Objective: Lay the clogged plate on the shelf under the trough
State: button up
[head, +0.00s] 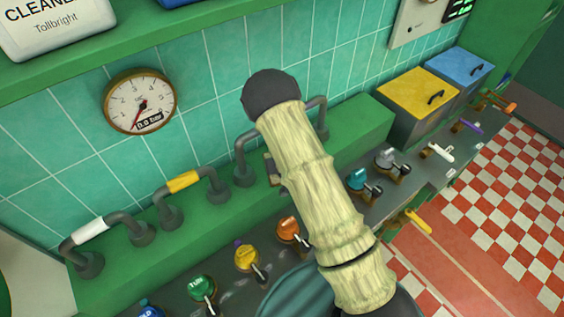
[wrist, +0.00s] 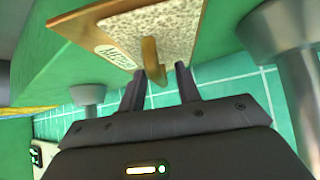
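In the wrist view a flat plate (wrist: 172,32) has a speckled grey, crusted-looking face, a tan rim and a small printed label. I take it for the clogged plate. A tan handle (wrist: 153,62) sticks out from it towards my gripper (wrist: 160,72). My gripper's two fingers are apart, one on each side of the handle, with a gap visible on both sides. The plate lies against a green surface. In the head view my arm covers the middle, and the gripper and plate do not show. I cannot make out the trough or the shelf under it for certain.
A grey counter holds several coloured taps, including a green one (head: 202,289). Grey pipes (head: 245,160) rise from a green ledge behind. A gauge (head: 140,101) hangs on the tiled wall. Yellow (head: 419,92) and blue (head: 461,66) lidded boxes stand right. A checkered floor (head: 500,210) is open.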

jog(key=b+v, duration=0.3)
jog(key=v, duration=0.9)
jog(key=shift+b, duration=0.3)
jog(key=shift+f, duration=0.1)
jog(key=s+d+r+m+g+h, duration=0.1)
jog(key=s+d+r+g, duration=0.2)
jog(key=s+d+r, duration=0.3)
jog(key=s+d+r+m+g, duration=0.1)
jog(key=s+d+r+g, duration=0.2)
jog(key=s, duration=0.7)
notch_tip(320, 180, up, 3)
jog(key=d, duration=0.2)
jog(key=shift+s+d+h, duration=0.3)
jog(key=shift+d+h, duration=0.05)
jog(key=shift+h, duration=0.05)
jog(key=shift+o, duration=0.7)
jog(key=shift+f, duration=0.15)
